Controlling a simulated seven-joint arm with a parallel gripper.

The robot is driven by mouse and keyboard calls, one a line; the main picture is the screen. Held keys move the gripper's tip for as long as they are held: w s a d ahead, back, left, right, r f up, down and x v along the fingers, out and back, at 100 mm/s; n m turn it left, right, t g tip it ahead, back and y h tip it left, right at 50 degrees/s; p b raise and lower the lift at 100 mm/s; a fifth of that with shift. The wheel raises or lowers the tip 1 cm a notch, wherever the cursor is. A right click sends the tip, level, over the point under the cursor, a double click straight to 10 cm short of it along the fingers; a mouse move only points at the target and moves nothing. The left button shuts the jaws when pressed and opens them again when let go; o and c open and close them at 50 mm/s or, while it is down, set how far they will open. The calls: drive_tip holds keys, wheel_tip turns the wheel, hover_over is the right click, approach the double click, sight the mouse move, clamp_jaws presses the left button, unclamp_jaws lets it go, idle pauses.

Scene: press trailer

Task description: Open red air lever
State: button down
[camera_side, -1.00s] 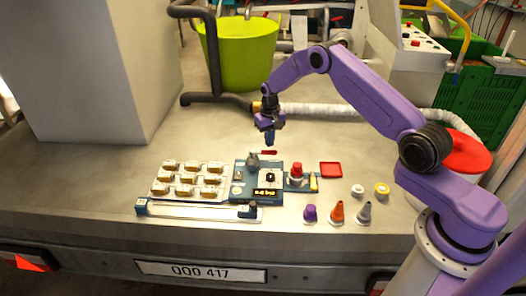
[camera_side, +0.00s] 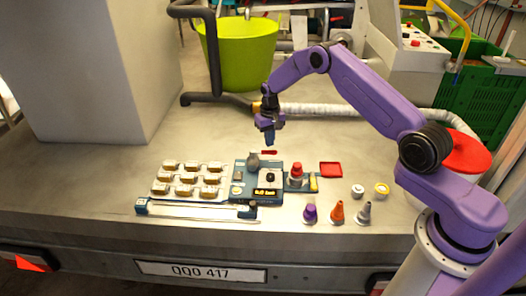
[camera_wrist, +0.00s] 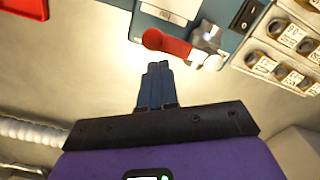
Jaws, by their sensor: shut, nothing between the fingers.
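The red air lever (camera_wrist: 167,43) shows in the wrist view as a red handle with a rounded end, joined to a silvery valve (camera_wrist: 207,42) at the edge of the blue-grey press panel (camera_wrist: 143,22). In the side view the lever (camera_side: 269,152) is a small red bar behind the press panel (camera_side: 243,193). My gripper (camera_side: 270,143) points down just above and behind the lever. In the wrist view my gripper's fingers (camera_wrist: 158,68) are together and empty, their tips close to the handle. I cannot tell whether they touch it.
Several labelled blocks (camera_side: 187,178) stand in rows left of the panel. A red tray (camera_side: 330,170) lies to its right. Purple (camera_side: 310,213), orange (camera_side: 337,212) and grey (camera_side: 364,213) nozzle-like cones stand in front. A pale hose (camera_side: 360,110) runs behind; the surface between is clear.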

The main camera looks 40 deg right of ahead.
drive_tip(key=shift+f, duration=0.15)
drive_tip(key=shift+f, duration=0.55)
drive_tip(key=shift+d, duration=0.1)
drive_tip(key=shift+w+d+f, duration=0.1)
drive_tip(key=shift+w+d, duration=0.1)
drive_tip(key=shift+w, duration=0.05)
wheel_tip(320, 180, up, 10)
drive_tip(key=shift+r, duration=0.2)
idle(0.6)
drive_tip(key=shift+a, duration=0.1)
